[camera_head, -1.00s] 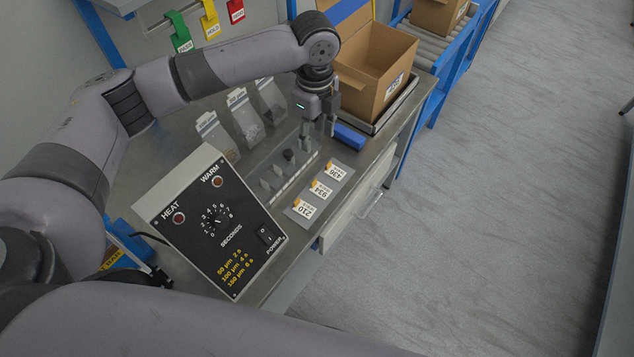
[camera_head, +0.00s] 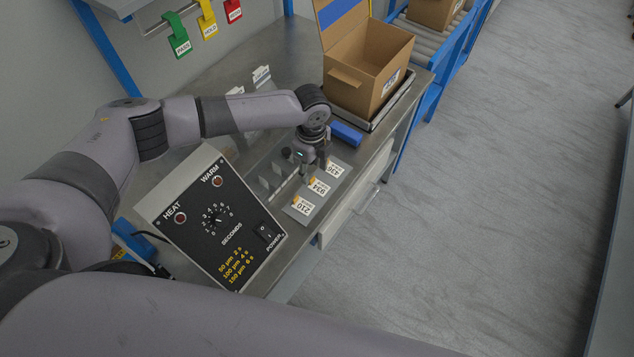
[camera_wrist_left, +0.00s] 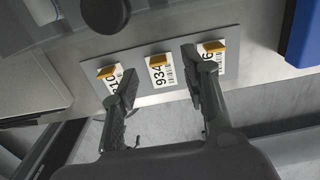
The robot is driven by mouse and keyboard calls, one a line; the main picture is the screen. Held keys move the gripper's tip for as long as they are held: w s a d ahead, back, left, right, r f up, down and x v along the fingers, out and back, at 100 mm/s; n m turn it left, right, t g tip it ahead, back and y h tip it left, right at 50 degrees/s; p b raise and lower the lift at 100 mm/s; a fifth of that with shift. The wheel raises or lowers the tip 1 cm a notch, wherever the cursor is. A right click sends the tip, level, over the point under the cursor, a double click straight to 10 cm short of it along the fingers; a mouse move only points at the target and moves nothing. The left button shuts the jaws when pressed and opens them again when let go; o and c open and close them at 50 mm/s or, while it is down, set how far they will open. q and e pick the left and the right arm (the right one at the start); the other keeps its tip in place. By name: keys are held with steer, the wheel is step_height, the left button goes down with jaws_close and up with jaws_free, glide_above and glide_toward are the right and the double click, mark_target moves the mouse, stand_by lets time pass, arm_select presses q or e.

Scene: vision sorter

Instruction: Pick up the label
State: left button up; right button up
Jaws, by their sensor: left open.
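Three white labels with orange tabs lie in a row on a grey plate (camera_wrist_left: 137,69) at the bench's front edge. In the head view they are label 210 (camera_head: 303,206), label 934 (camera_head: 320,187) and the far label (camera_head: 335,170), partly covered by my gripper. My left gripper (camera_head: 313,170) is open and empty, low beside the plate's far half. In the left wrist view its fingers (camera_wrist_left: 156,83) straddle the middle label 934 (camera_wrist_left: 160,73); the left finger overlaps label 210 (camera_wrist_left: 110,76) and the right finger the far label (camera_wrist_left: 214,58). My right gripper is out of view.
A black control box (camera_head: 215,215) with a dial stands left of the labels. A blue block (camera_head: 346,134) and an open cardboard box (camera_head: 372,72) are behind them. Coloured tags (camera_head: 179,42) hang at the back wall. A drawer (camera_head: 345,217) is below the bench edge.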

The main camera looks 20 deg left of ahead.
mark_target(319, 185)
arm_select(q)
steer(key=shift+s+a+f, duration=0.1)
steer(key=shift+f, duration=1.7)
steer(key=c, duration=0.8)
